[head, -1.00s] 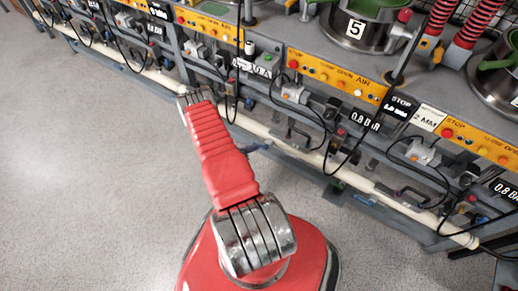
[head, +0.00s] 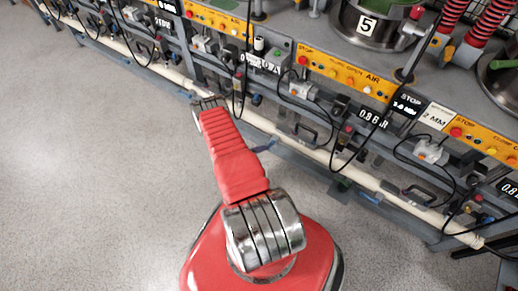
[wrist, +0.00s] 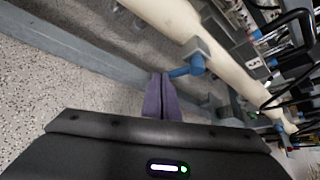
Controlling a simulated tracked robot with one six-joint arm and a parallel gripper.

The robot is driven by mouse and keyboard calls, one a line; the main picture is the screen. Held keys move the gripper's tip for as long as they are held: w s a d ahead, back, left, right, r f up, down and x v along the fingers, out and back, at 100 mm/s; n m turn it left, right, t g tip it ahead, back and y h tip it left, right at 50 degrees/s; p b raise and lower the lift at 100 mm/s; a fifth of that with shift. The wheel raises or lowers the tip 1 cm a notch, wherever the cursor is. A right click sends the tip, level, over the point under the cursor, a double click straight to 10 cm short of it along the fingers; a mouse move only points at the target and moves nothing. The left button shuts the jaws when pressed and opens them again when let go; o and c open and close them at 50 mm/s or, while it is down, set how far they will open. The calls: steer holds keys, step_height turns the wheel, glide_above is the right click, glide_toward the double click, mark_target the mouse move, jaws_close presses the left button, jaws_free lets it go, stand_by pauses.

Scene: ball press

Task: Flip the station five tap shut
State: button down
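A blue tap (wrist: 194,66) sits under the cream pipe (wrist: 185,22) in the wrist view, with its blue handle pointing left toward my fingertips. My gripper (wrist: 163,78) has two purple fingers close together with no clear gap. Their tips are right beside the handle end; I cannot tell if they touch. The gripper fingers are hidden there. The number 5 plate (head: 367,26) is on a metal pot above.
The cream pipe (head: 310,150) runs low along the front of the grey bench frame, with more fittings and hanging black cables. Yellow button panels (head: 345,75) line the bench edge. The speckled grey floor (head: 90,190) at left is open.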

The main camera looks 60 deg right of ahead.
steer(key=shift+s+r, duration=0.1)
stand_by(0.3)
steer(key=shift+r, duration=0.65)
steer(key=shift+a, duration=0.15)
steer(key=w+a+r, duration=0.2)
steer(key=w+a, duration=0.6)
steer(key=a, duration=0.2)
steer(key=shift+w+a, duration=0.25)
steer(key=shift+a, duration=0.1)
stand_by(0.5)
